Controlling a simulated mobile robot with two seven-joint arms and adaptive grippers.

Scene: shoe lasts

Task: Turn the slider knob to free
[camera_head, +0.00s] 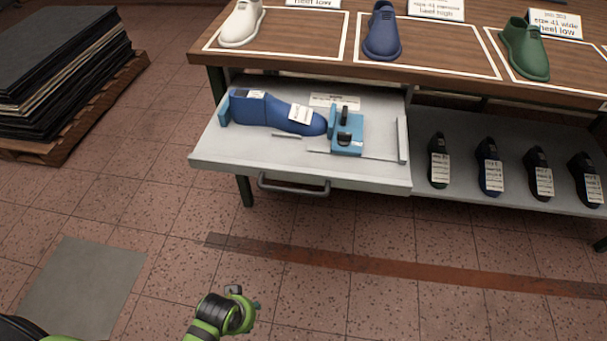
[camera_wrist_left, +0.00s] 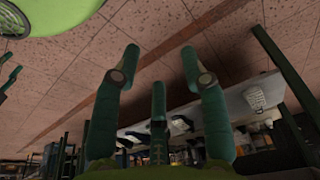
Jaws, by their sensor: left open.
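A blue shoe last (camera_head: 278,112) with white labels lies in a pulled-out grey drawer (camera_head: 225,150). A light blue block holds its heel end at the left. At its toe stands a light blue slider block (camera_head: 346,149) with a black knob (camera_head: 344,138) on it. Small print on the white card behind it is unreadable. My left gripper (camera_head: 246,298) is low in front of the drawer, over the floor and well apart from the knob. In the left wrist view its fingers (camera_wrist_left: 160,65) are spread, with nothing between them.
The drawer handle (camera_head: 294,187) sticks out in front. White, blue and green shoe forms stand on the wooden tabletop (camera_head: 350,65) above. Several dark labelled lasts stand on the lower shelf (camera_head: 465,180) at right. A pallet of dark sheets (camera_head: 65,75) is at left. The floor between is clear.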

